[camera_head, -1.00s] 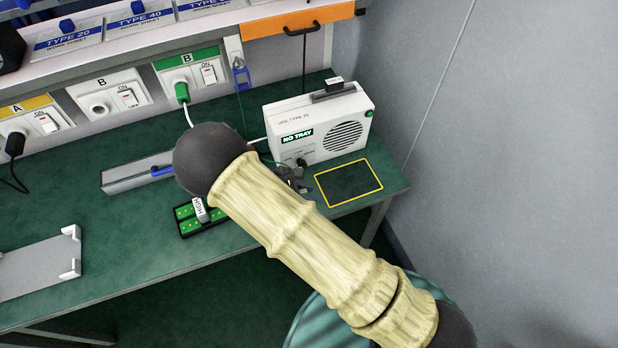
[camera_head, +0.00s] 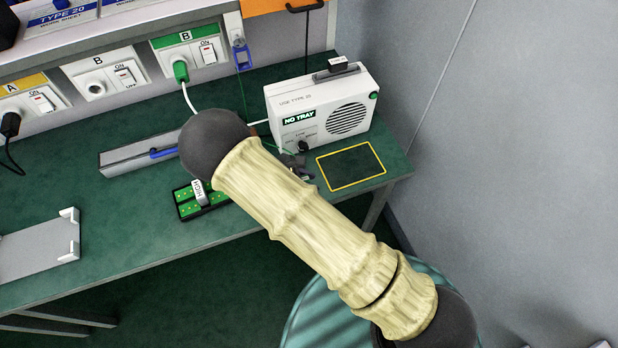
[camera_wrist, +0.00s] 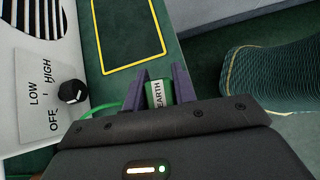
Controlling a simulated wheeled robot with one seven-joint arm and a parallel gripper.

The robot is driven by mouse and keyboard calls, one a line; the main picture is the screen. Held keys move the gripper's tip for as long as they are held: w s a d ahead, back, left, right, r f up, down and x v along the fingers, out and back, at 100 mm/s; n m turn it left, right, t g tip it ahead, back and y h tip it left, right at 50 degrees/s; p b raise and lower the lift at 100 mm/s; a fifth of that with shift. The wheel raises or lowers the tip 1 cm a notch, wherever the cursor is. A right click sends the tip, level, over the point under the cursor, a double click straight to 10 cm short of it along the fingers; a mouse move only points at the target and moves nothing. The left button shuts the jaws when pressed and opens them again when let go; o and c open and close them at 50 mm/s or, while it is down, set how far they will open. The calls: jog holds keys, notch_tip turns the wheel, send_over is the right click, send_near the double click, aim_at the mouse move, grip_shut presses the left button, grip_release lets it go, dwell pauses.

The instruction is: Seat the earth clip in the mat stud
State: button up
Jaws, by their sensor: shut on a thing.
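The earth clip (camera_wrist: 156,97) is a small green piece with a white label reading EARTH. In the wrist view my gripper (camera_wrist: 161,78) is shut on it, with a dark finger on each side. A green lead (camera_wrist: 106,107) runs left from the gripper. In the head view my gripper (camera_head: 300,167) is a small dark shape at the front of the radio-like box, mostly hidden behind my arm, and the clip cannot be made out there. I cannot make out the mat stud in either view.
The white box (camera_head: 318,108), marked NO TRAY, stands close behind my gripper; its knob (camera_wrist: 73,91) is near the fingers. A yellow-outlined rectangle (camera_head: 352,167) on the green bench is empty. A green board (camera_head: 188,203) and grey tray (camera_head: 40,250) lie left.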

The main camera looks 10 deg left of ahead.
jog(key=shift+s+a+f+b, duration=0.1)
jog(key=shift+s+f+b, duration=0.1)
jog(key=shift+f, duration=0.25)
jog(key=shift+s+a+f+b, duration=0.1)
jog(key=shift+f+b, duration=0.1)
jog(key=shift+f, duration=0.25)
jog(key=shift+w+d, duration=0.1)
jog(key=shift+w, duration=0.1)
dwell(0.4)
jog(key=shift+f, duration=0.15)
jog(key=shift+f+b, duration=0.5)
jog(key=shift+f, duration=0.55)
jog(key=shift+f, duration=0.35)
